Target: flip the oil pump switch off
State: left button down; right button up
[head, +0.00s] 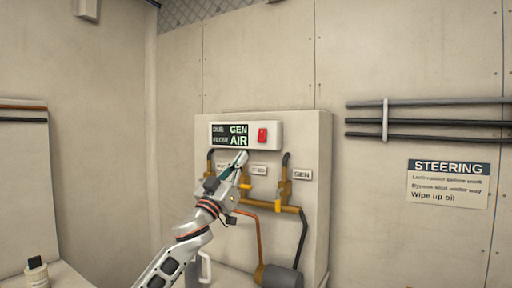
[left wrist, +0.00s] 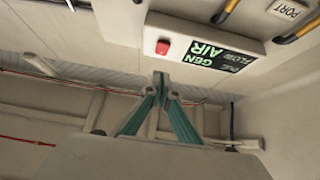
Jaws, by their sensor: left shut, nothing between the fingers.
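A red switch (head: 262,135) sits at the right end of a white panel (head: 276,128), beside a dark display (head: 230,135) with green and white letters that include GEN and AIR. No oil pump label can be read on it. The switch also shows in the left wrist view (left wrist: 163,47), where the panel appears upside down. My left gripper (head: 242,156) is shut and empty, just below the display, to the lower left of the switch. In the left wrist view its fingertips (left wrist: 161,77) meet below the switch, apart from it. My right gripper is in neither view.
Below the panel are yellow valves (head: 283,190), dark hoses, an orange pipe (head: 255,222) and a grey cylinder (head: 280,277). A GEN label (head: 302,175) is on the right. A STEERING sign (head: 448,183) and dark pipes (head: 440,121) are on the right wall. A bottle (head: 36,272) stands lower left.

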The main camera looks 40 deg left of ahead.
aim_at(261, 139)
pick_arm(q)
jog(key=w+r, duration=0.1)
jog(key=w, duration=0.1)
jog(key=w+r, duration=0.1)
jog(key=w, duration=0.2)
jog(key=w+a+r, duration=0.1)
jog(key=w, duration=0.2)
jog(key=shift+r, duration=0.1)
jog(key=shift+w, duration=0.45)
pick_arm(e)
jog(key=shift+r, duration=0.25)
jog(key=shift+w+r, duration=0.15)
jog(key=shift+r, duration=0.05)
